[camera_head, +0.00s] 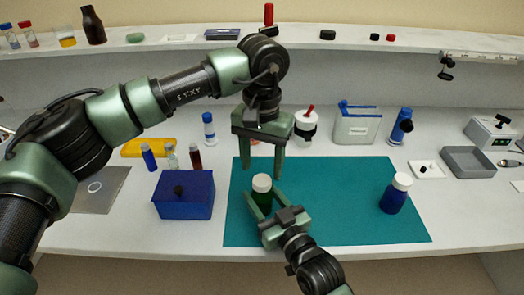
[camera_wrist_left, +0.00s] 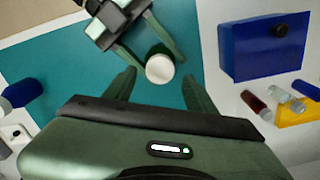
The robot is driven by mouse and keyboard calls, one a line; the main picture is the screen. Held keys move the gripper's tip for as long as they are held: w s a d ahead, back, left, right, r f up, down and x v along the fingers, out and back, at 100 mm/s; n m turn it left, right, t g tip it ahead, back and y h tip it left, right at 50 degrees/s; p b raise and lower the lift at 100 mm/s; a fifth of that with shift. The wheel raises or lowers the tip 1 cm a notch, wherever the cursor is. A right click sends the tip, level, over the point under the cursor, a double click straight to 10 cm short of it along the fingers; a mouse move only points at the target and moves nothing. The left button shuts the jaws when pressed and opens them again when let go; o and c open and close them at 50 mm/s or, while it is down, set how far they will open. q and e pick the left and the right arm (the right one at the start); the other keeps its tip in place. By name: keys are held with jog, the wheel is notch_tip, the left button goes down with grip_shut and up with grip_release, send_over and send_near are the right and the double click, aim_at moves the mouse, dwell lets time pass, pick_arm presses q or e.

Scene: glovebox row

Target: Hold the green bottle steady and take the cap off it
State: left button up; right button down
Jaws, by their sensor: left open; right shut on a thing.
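The green bottle (camera_head: 262,201) stands upright on the teal mat (camera_head: 340,215), with a white cap (camera_head: 262,183) on top. My right gripper (camera_head: 263,198) is shut on the bottle's body from the front. My left gripper (camera_head: 260,174) is open and points down, just above and behind the cap in the head view. In the left wrist view the round white cap (camera_wrist_left: 160,69) lies between the open left fingertips (camera_wrist_left: 159,76), with space on both sides. The cap hides most of the bottle there. My right gripper (camera_wrist_left: 143,47) reaches it from the upper left.
A blue bottle with a white cap (camera_head: 394,195) stands on the mat's right side. A blue box (camera_head: 184,196) sits left of the mat, with small vials (camera_head: 172,156) behind it. A grey tray (camera_head: 470,161) is at the right. The mat between the two bottles is clear.

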aim_at(262, 180)
pick_arm(q)
jog(key=shift+f, duration=2.1)
